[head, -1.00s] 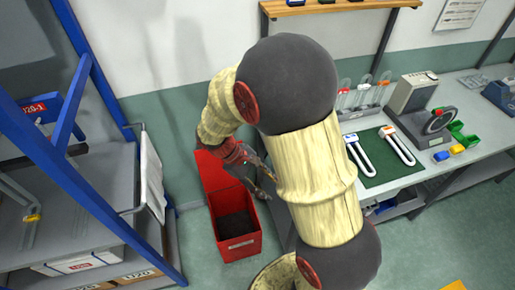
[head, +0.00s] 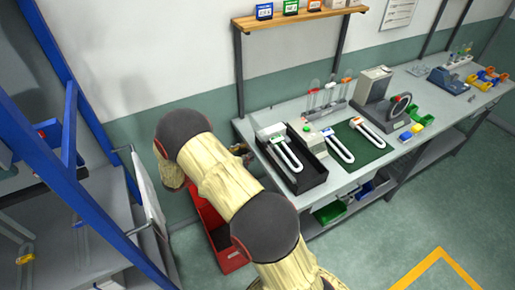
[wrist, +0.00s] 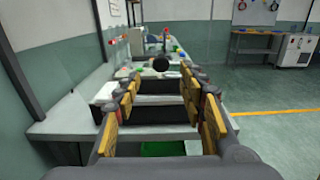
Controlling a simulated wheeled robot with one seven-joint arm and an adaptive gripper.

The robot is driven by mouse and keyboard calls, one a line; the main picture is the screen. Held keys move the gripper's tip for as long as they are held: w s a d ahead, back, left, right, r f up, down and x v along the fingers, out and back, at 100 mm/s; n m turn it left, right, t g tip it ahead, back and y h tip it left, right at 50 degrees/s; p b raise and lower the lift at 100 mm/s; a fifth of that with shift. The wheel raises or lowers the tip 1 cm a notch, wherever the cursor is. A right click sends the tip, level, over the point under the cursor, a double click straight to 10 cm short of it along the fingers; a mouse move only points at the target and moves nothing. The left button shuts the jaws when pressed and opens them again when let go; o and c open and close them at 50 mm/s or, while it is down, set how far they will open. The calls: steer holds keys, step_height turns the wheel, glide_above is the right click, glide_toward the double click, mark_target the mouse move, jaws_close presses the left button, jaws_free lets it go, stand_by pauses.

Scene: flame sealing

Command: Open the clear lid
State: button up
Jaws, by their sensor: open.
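I cannot make out a clear lid in either view. A small pale box with a green button (head: 309,137) stands on the bench (head: 262,119), between the black tray (head: 311,180) and the green mat (head: 371,150). My gripper (head: 241,152) is at the bench's left end in the head view, small and partly hidden by my arm. In the wrist view my gripper (wrist: 162,85) is open and empty, its yellow-padded fingers spread and pointing along the bench. The black tray (wrist: 155,115) shows between and beyond the fingers.
A tube rack (head: 325,108) and a grey machine with a round disc (head: 392,107) stand behind. A red bin (head: 232,262) is below my arm; a blue-framed rack stands left.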

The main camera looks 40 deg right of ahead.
steer(key=x, duration=0.7)
steer(key=shift+s, duration=0.1)
steer(key=shift+c, duration=0.6)
jaws_close()
